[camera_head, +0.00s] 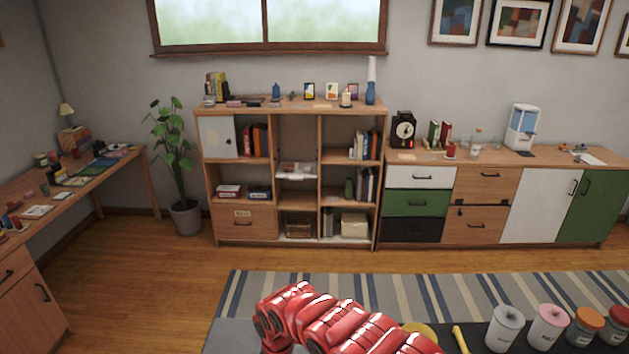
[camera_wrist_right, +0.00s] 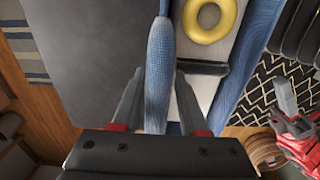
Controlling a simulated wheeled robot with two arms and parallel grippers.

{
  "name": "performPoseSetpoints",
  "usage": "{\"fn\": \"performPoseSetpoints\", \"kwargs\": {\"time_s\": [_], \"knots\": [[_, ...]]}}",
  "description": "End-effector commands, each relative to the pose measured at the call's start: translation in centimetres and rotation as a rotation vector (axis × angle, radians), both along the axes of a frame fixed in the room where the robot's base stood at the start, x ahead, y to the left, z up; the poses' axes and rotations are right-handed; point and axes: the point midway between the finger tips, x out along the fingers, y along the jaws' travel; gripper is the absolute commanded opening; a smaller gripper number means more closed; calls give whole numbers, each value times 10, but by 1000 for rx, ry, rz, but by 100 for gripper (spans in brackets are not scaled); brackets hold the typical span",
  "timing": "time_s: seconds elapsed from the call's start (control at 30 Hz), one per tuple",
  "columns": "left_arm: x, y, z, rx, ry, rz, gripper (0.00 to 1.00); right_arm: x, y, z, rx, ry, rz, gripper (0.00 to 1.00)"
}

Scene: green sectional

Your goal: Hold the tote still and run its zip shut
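In the right wrist view a blue fabric piece (camera_wrist_right: 160,75), which looks like a padded side of the tote, runs upright through the middle. A second blue strip (camera_wrist_right: 245,62) lies to its right, with a pale area between them. A yellow ring (camera_wrist_right: 209,16) and a short dark bar (camera_wrist_right: 203,67) lie there. No zip slider can be made out. My right gripper (camera_wrist_right: 159,82) is open, its fingers apart on either side of the blue piece. My other gripper (camera_wrist_right: 285,98) shows partly at the right edge; its opening is unclear. In the head view my red arm covers the tote's place.
A dark tabletop (camera_head: 233,337) spans the bottom of the head view. Several jars (camera_head: 506,328) stand on its right, beside a yellow stick-like item (camera_head: 460,339). A striped rug (camera_head: 260,290) lies beyond. Shelves (camera_head: 290,172) and cabinets (camera_head: 500,200) line the back wall.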

Motion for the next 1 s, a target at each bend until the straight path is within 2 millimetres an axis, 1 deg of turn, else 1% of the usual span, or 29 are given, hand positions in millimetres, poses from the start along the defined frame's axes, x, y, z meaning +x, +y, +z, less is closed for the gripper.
{"fn": "performPoseSetpoints", "kwargs": {"time_s": [0.03, 0.07, 0.1, 0.37, 0.47, 0.57, 0.7, 0.9, 1.0], "knots": [[0, 0, 0, 0, 0, 0, 0, 0, 0, 0, 0, 0, 0, 54], [0, 0, 0, 0, 0, 0, 0, 0, 0, 0, 0, 0, 0, 60], [0, 0, 0, 0, 0, 0, 0, 0, 0, 0, 0, 0, 0, 62], [0, 0, 0, 0, 0, 0, 0, 0, 0, 0, 0, 0, 0, 62], [0, 0, 0, 0, 0, 0, 0, 0, 0, 6, 0, 0, -1, 62], [0, 0, 0, 0, 0, 0, 0, 2, -1, 22, 2, -4, -3, 62], [0, 0, 0, 0, 0, 0, 0, 3, 0, 54, 2, -8, -2, 62], [0, 0, 0, 0, 0, 0, 0, 1, 1, 95, 4, -5, 1, 62], [0, 0, 0, 0, 0, 0, 0, 1, 0, 109, 1, -2, -1, 62]]}}
